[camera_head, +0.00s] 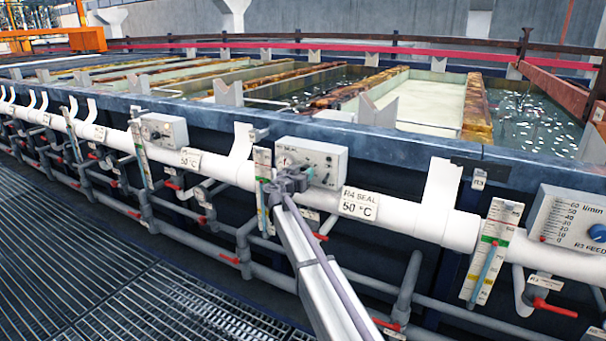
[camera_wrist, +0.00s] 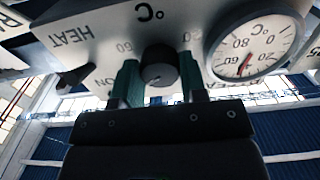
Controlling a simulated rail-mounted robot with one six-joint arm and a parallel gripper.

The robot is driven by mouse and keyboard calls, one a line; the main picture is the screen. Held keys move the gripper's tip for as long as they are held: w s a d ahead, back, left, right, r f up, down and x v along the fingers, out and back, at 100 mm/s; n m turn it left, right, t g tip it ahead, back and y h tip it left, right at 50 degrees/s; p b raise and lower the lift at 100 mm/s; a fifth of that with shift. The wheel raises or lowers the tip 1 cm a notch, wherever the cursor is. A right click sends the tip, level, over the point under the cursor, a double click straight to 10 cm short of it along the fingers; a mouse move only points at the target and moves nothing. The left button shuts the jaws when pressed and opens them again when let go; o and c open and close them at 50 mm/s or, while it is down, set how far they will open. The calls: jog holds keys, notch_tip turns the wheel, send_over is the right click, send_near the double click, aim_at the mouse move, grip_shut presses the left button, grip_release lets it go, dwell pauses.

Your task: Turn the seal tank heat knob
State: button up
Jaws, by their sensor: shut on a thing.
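The seal tank's control box (camera_head: 325,158) is a light grey box on the white pipe, above the sign "R4 SEAL 50 °C" (camera_head: 359,204). My gripper (camera_head: 291,181) is at the lower left of its face and hides part of it. In the wrist view, where lettering is upside down, a round dark knob (camera_wrist: 159,68) lies between the green fingers of my gripper (camera_wrist: 158,78), which is shut on it. The box face (camera_wrist: 105,35) reads "HEAT" and "°C". A second black knob or switch (camera_wrist: 75,77) is to the left. The mark the held knob points to is unclear.
A round dial gauge (camera_wrist: 255,47) with a red needle is close to the right finger. A thermometer strip (camera_head: 263,190) stands just left of my gripper. Red-handled valves (camera_head: 320,237) and grey pipes run below. The grated walkway (camera_head: 90,270) is clear.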

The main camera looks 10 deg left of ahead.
jog(key=o, duration=0.6)
jog(key=shift+o, duration=0.2)
jog(key=v, duration=1)
jog(key=shift+s+a, duration=0.15)
jog(key=shift+s, duration=0.25)
